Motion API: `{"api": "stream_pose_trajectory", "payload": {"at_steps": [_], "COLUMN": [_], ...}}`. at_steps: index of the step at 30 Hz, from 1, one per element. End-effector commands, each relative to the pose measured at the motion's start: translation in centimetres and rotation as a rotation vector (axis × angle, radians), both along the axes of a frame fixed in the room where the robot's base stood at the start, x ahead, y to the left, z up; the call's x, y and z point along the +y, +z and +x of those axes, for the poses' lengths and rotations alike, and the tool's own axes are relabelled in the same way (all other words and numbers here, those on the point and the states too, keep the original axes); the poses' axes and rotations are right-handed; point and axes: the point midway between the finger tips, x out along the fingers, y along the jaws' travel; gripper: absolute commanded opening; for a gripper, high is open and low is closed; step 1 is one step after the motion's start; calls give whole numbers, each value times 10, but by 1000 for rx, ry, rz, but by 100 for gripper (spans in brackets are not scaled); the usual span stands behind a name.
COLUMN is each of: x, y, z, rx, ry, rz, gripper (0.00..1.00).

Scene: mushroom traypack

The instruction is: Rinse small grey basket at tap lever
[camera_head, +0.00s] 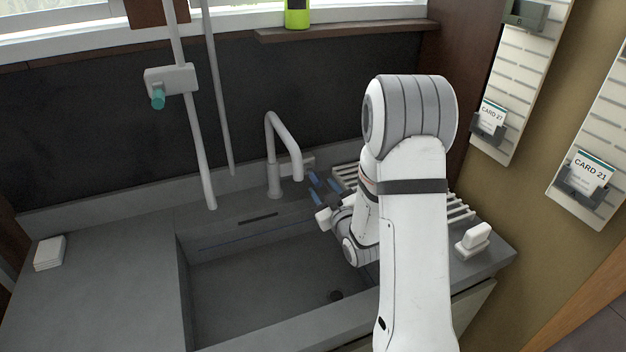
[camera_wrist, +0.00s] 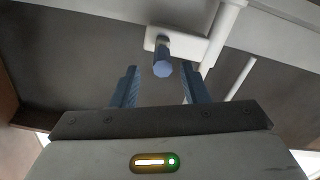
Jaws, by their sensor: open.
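The white tap (camera_head: 280,150) stands at the back edge of the sink with its spout bent over. Its lever (camera_wrist: 162,69), with a blue end on a pale plate, shows in the wrist view between my fingertips as pictured. My gripper (camera_head: 322,180) is open beside the tap in the head view; its blue fingers also show in the wrist view (camera_wrist: 160,72). I see a gap on both sides of the lever and cannot tell how far off it is in depth. The small grey basket is not seen in either view.
The grey sink (camera_head: 260,290) is partly covered by my arm. A slatted drying rack (camera_head: 458,208) lies to its right, with a white block (camera_head: 473,238) at the counter edge. Another rail with a teal knob (camera_head: 158,99) stands at left. The left counter (camera_head: 110,290) is mostly clear.

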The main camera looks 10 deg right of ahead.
Motion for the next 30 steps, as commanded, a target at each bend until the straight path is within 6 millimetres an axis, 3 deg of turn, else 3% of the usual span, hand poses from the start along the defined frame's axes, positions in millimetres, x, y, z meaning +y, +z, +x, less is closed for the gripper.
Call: {"api": "stream_pose_trajectory", "payload": {"at_steps": [9, 20, 30], "x": [14, 16, 17], "y": [2, 0, 0], "z": [45, 53, 53], "rx": [0, 0, 1], "ry": [10, 10, 11], "rz": [0, 0, 0], "gripper": [41, 41, 15]}}
